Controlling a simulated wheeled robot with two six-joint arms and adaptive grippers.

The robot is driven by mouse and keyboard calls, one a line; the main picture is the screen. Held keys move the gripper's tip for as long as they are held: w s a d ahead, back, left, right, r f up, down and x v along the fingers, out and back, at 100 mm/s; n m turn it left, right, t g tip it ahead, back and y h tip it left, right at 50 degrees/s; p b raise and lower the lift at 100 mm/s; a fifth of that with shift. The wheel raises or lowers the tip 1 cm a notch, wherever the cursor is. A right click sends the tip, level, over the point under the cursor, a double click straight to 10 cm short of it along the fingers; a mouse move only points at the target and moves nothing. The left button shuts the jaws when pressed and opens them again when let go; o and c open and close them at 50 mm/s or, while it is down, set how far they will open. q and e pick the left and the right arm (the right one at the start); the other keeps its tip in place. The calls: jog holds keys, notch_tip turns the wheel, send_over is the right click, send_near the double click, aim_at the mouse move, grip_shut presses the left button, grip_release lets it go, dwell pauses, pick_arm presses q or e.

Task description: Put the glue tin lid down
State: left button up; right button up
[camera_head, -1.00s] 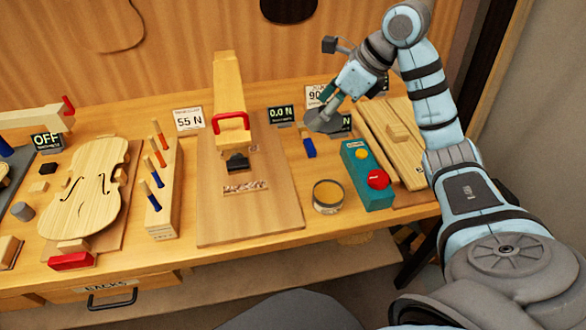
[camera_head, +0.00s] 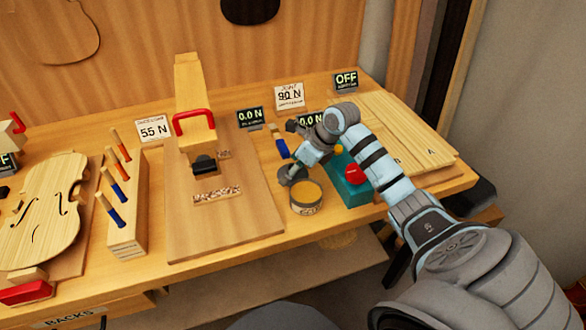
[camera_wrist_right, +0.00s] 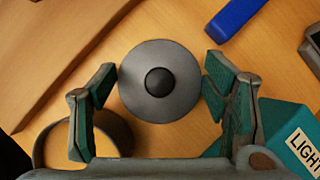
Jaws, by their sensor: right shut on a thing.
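The glue tin lid (camera_wrist_right: 150,98) is a round grey disc with a black knob (camera_wrist_right: 158,81), seen from above in the right wrist view. My right gripper (camera_wrist_right: 161,85) is shut on it, a teal-padded finger on each side of its rim. In the head view the lid (camera_head: 292,174) shows beneath the gripper (camera_head: 296,165), just behind the open glue tin (camera_head: 306,199), which holds amber glue. The lid is low over the bench; I cannot tell whether it touches the wood. The tin's rim (camera_wrist_right: 42,140) partly shows in the wrist view. My left gripper is not in view.
A teal box (camera_head: 349,190) with a red button stands right of the tin. A blue-ended tool (camera_head: 281,147) lies behind the lid. A wooden board (camera_head: 240,215) with a red-handled clamp is at left.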

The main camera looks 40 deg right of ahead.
jog(key=shift+f, duration=0.1)
jog(key=o, duration=0.9)
jog(key=shift+o, duration=0.2)
jog(key=shift+r, duration=0.3)
jog(key=p+v, duration=0.1)
jog(key=v, duration=1)
jog(key=shift+s+r, duration=0.15)
jog(key=shift+r, duration=0.2)
jog(key=shift+d, duration=0.15)
